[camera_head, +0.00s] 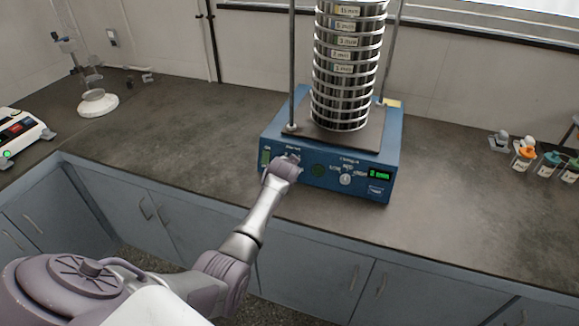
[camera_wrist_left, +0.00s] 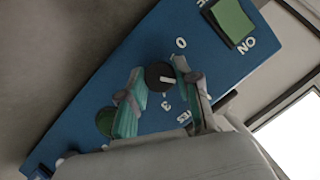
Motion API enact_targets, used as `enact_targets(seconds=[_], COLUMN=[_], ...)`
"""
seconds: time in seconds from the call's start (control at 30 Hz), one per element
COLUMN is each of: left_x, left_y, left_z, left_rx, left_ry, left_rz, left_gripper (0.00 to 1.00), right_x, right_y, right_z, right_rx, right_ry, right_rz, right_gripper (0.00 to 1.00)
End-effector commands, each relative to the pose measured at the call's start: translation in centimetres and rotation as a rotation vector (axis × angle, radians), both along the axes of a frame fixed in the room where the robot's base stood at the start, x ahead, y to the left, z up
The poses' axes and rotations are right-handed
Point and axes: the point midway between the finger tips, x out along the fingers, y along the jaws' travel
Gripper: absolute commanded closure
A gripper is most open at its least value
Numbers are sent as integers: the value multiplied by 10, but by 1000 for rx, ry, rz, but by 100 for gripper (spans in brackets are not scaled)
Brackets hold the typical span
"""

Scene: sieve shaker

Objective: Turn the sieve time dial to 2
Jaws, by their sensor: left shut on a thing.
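The blue sieve shaker (camera_head: 378,158) stands on the dark counter with a tall stack of metal sieves (camera_head: 346,75) on its plate. In the left wrist view its blue front panel (camera_wrist_left: 110,90) fills the middle, tilted. The dark time dial (camera_wrist_left: 160,76) sits there, with a "0" mark and a "3" mark on either side of it. My left gripper (camera_wrist_left: 163,84) has its fingers on both sides of the dial and is shut on it. In the head view my left gripper (camera_head: 283,165) covers the dial. My right gripper is not in view.
A second knob (camera_head: 345,179) and a green display (camera_head: 380,175) are on the right of the panel. A green switch (camera_wrist_left: 232,20) lies beside the dial. Bottles (camera_head: 524,155) stand at the far right, a scale (camera_head: 18,134) at the left. The counter between is clear.

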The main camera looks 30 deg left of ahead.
Motion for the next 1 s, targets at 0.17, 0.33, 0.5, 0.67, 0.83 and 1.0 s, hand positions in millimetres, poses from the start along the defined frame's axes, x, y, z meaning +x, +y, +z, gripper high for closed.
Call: enact_targets(seconds=[0.17, 0.33, 0.5, 0.67, 0.83, 1.0], left_x=[-1, -1, -1, -1, -6, -22], left_y=[0, 0, 0, 0, -3, -12], left_z=[-3, -2, -1, -1, 4, 17], left_rx=[-1, -1, 0, 1, 1, 1], left_ry=[5, 5, 3, 1, 0, -1], left_rz=[0, 0, 0, 0, 0, -1], left_gripper=[100, 49, 42, 42, 42, 42], right_x=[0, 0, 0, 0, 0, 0], right_y=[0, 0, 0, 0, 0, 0], right_z=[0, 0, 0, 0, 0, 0], right_rx=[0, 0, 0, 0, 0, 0], right_ry=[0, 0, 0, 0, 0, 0], right_rz=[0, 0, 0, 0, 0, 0], right_gripper=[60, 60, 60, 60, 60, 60])
